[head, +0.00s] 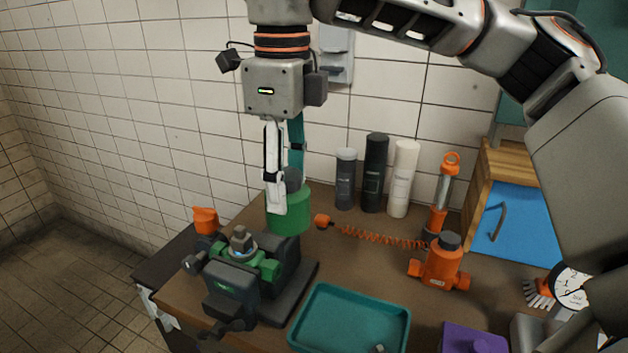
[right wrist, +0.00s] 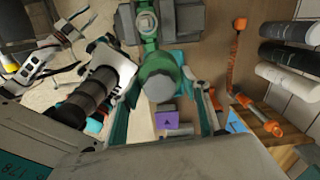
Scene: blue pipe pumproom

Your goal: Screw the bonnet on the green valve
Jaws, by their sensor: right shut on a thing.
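The bonnet (head: 292,213) is a green cylinder with a dark grey stem on top. My right gripper (head: 284,200) points down and is shut on it, one finger on each side. In the right wrist view the bonnet (right wrist: 160,78) sits between the fingers. The green valve (head: 262,268) lies in a dark vise (head: 232,285) at the table's left end, with a blue-and-metal part at its top. The bonnet is held apart from this top, behind and to its right in the head view. What looks like my left gripper (right wrist: 45,60) shows at upper left in the right wrist view; its opening is unclear.
A teal tray (head: 350,318) lies right of the vise. Orange tools, including a coiled-hose piece (head: 380,237) and an orange pump body (head: 440,262), stand behind. Several bottles (head: 375,172) line the wall. A purple box (head: 472,338) and pressure gauge (head: 570,288) are at right.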

